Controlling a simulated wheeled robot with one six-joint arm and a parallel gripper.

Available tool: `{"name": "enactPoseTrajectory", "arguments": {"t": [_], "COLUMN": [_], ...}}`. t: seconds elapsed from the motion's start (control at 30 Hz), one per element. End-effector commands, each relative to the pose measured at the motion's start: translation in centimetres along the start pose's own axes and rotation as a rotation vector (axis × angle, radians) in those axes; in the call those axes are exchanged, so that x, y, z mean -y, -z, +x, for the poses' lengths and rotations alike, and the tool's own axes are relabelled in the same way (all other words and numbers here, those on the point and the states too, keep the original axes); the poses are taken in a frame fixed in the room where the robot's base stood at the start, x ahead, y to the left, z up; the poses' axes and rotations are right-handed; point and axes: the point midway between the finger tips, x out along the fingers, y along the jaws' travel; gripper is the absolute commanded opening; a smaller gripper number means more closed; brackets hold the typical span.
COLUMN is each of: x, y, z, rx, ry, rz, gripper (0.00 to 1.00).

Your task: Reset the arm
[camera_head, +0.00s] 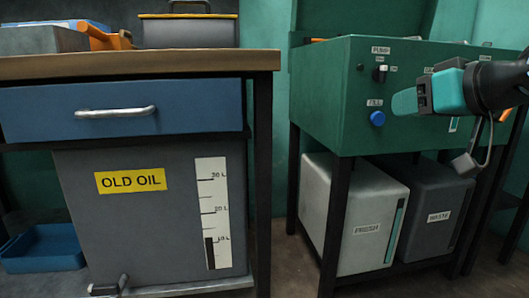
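My gripper (408,101) reaches in from the right edge, with a black wrist and teal parts. It points left, in front of the green machine box (325,95) with its switch panel. The teal finger end overlaps the panel, right of the blue FILL knob (377,118). I cannot tell whether it touches the panel. Nothing held shows at the finger end, but the far finger is hidden or merged with the near one. I cannot tell how far the fingers are apart.
A workbench with a blue drawer (40,114) stands at left, with bins on top. Below are a grey OLD OIL tank (120,235) and a blue tray (45,248). FRESH (350,215) and WASTE (425,195) containers sit under the green box. A floor gap separates bench and stand.

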Motion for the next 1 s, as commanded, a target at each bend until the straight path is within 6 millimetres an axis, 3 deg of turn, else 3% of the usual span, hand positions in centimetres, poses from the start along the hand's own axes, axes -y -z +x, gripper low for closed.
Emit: {"name": "enactPoseTrajectory", "arguments": {"t": [0.03,0.2,0.4,0.5,0.77,1.0], "x": [3.4,11.2,16.1,17.2,17.6,18.4], "y": [0.4,-5.3,-9.7,-10.7,-3.7,4.8], "z": [-0.8,-4.2,-11.1,-14.6,-16.4,-19.3], "rx": [0.124,0.541,0.932,1.091,1.068,1.066], "ry": [0.077,0.253,0.37,0.399,0.391,0.391], "rz": [0.008,-0.005,-0.08,-0.126,-0.115,-0.115], "gripper": [0.36,0.36,0.36,0.36,0.36,0.36]}}
